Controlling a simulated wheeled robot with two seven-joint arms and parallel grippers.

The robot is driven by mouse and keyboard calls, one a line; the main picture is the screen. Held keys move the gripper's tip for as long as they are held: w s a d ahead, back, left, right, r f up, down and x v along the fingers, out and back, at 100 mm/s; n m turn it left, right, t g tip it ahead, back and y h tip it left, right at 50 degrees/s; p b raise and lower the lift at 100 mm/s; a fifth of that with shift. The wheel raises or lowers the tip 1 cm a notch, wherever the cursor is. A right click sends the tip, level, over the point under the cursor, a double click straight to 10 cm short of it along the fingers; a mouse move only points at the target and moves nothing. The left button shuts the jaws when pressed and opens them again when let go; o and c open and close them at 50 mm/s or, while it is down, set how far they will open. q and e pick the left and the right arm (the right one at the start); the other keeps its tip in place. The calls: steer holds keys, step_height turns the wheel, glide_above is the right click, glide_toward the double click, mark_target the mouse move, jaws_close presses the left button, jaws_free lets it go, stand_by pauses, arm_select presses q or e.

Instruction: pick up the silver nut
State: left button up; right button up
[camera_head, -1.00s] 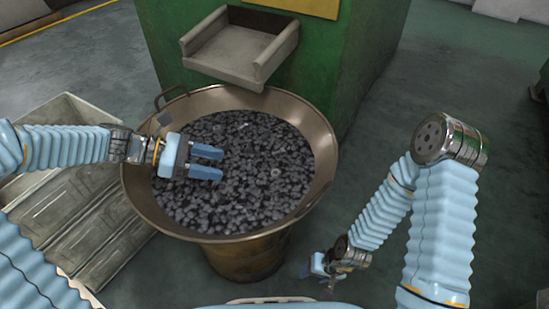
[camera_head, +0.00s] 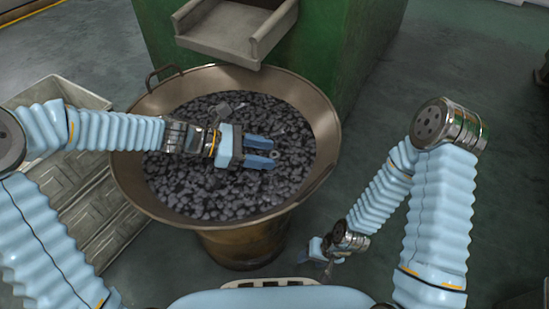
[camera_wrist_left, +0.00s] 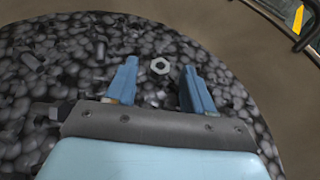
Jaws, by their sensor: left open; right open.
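The silver nut (camera_wrist_left: 160,66) is a small hexagonal ring lying on the dark pieces, seen in the left wrist view between and just beyond my left fingertips. In the head view the nut (camera_head: 274,154) is a tiny light spot by the fingertips. My left gripper (camera_head: 275,153) is open and empty over the pan; its two blue fingers also show in the left wrist view (camera_wrist_left: 160,75), one on each side of the nut. I cannot tell its height above the pieces. My right gripper (camera_head: 322,262) is low, outside the pan at the right, away from the nut.
The wide metal pan (camera_head: 327,150) is filled with dark small parts (camera_head: 215,200). A green machine (camera_head: 350,50) with a grey chute (camera_head: 222,38) stands behind it. A pale crate (camera_head: 85,92) is at the left. The floor at the right is clear.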

arm_select(q)
steer(key=shift+d+f, duration=0.1)
steer(key=shift+d, duration=0.25)
steer(key=shift+a+f, duration=0.1)
jaws_close()
